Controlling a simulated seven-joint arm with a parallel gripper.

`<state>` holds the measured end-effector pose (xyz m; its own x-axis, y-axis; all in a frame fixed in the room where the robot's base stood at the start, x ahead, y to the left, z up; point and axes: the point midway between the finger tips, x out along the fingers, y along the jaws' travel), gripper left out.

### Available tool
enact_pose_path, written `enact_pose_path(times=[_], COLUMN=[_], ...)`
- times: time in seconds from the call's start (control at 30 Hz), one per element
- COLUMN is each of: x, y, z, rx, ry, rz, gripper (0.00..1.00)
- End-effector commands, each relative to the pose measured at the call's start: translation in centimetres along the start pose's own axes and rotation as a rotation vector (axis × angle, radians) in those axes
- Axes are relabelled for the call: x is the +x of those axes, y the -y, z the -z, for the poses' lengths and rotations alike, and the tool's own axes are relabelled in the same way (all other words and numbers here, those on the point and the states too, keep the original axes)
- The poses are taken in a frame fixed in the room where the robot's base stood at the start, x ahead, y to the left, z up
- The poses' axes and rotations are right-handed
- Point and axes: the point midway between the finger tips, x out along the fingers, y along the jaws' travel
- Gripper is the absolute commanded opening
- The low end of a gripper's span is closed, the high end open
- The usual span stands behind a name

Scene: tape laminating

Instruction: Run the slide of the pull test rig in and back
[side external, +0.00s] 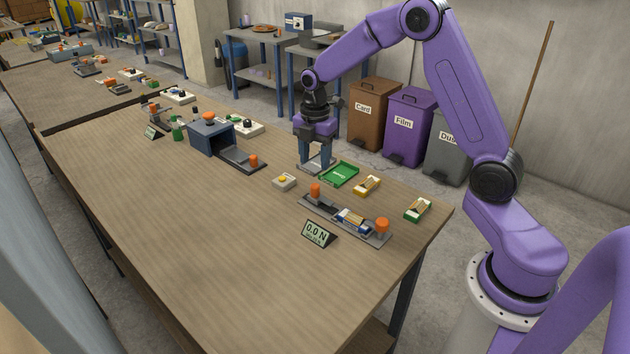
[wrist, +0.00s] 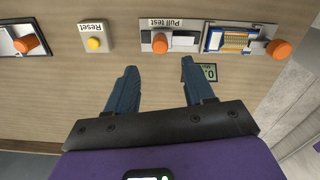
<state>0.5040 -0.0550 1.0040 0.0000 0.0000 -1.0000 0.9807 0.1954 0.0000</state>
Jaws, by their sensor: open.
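The pull test rig (side external: 335,213) is a long grey base on the bench, with an orange knob (side external: 315,190) at its left end and a second orange knob (side external: 382,225) at its right end. In the wrist view, the left knob (wrist: 159,43) stands beside a white-and-grey slot, and a blue-and-yellow striped piece (wrist: 230,40) lies in the right part. The force display (side external: 318,232) reads 0.0 N. My gripper (side external: 317,168) points down, open and empty, behind the left end of the rig. In the wrist view, my gripper (wrist: 159,64) has its fingers apart, clear of the knob.
A box with a yellow reset button (side external: 284,181) sits left of the rig. A blue box with a slide (side external: 210,137) stands further left. The front of the bench is clear.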

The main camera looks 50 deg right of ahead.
Motion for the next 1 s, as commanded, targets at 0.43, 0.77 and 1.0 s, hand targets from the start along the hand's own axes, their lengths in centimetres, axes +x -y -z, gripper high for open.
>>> enact_pose_path(times=[0.43,0.77,1.0], x=[6.9,7.7,7.6], y=[0.1,0.0,0.0], z=[0.0,0.0,0.0], rx=[0.001,0.0,0.0], ry=[0.0,0.0,0.0], rz=[0.003,-0.001,0.0], gripper=[0.53,0.53,0.07])
